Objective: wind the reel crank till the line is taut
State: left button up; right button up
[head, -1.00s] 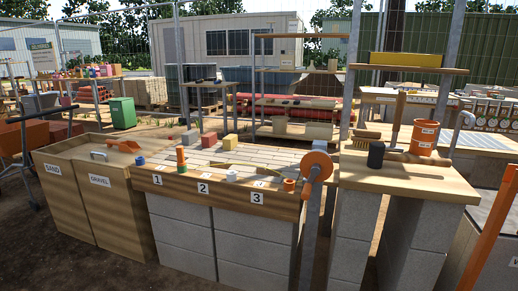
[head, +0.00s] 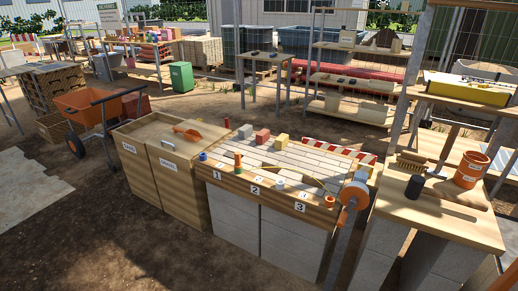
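An orange reel (head: 354,194) is mounted at the front right corner of the wooden bench (head: 262,196), beside the label 3. An orange crank or handle piece seems to reach down and left from its face, but it is too small to make out clearly. A thin tan curved strip (head: 301,172) lies on the bench top left of the reel. I cannot tell whether it is the line, nor whether any line is slack. Neither of my grippers shows in the head view.
Coloured blocks (head: 262,136) and small cups stand on the bench. Wooden sand and gravel bins (head: 158,163) are at its left. A block-supported table (head: 450,212) with a brush, a dark cylinder and an orange pot (head: 471,170) is at its right. Open dirt lies in front.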

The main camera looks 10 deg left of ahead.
aim_at(354, 201)
jog(key=u, duration=1.95)
jog(key=i, duration=1.7)
jog(key=z, duration=3.55)
